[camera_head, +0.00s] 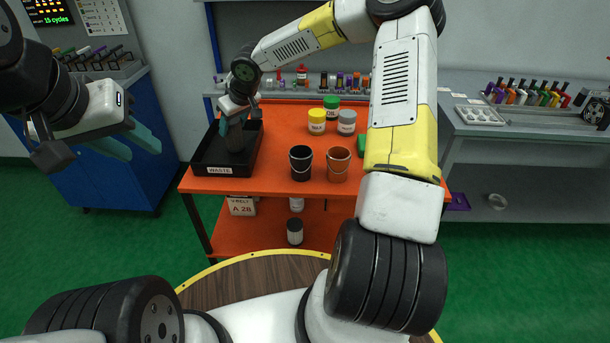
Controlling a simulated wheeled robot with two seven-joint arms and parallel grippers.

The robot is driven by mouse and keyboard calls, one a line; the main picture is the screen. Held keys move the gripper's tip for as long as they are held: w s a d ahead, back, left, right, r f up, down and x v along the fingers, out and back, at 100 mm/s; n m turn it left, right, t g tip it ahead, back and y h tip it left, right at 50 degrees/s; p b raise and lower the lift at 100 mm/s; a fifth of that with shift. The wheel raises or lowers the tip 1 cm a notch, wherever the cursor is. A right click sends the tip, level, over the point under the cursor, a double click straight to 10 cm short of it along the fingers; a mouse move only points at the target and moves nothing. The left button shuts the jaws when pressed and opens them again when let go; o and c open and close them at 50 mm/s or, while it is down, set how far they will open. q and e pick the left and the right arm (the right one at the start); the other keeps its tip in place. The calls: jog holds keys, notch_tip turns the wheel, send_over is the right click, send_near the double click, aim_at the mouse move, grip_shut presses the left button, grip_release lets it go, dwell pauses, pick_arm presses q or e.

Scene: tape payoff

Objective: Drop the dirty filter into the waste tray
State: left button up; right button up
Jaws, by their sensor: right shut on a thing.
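The black waste tray (222,170), labelled WASTE, sits on the left end of the orange table. My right gripper (239,112) reaches across from the right and is over the tray. It is shut on a dark grey thing, seemingly the dirty filter (237,136), which hangs down into the tray's outline. I cannot tell whether it touches the tray floor. My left gripper (92,142) is at the left, in front of the blue cabinet, with its fingers apart and nothing seen between them.
A black bucket (301,164) and a brown bucket (338,165) stand right of the tray on the orange table (275,130). Lidded jars (317,122) stand behind them. A grey bench (500,130) is at the right.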

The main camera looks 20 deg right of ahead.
jog(key=o, duration=1.5)
jog(key=shift+o, duration=0.2)
jog(key=v, duration=0.7)
jog(key=shift+r, duration=0.4)
jog(key=shift+s, duration=0.15)
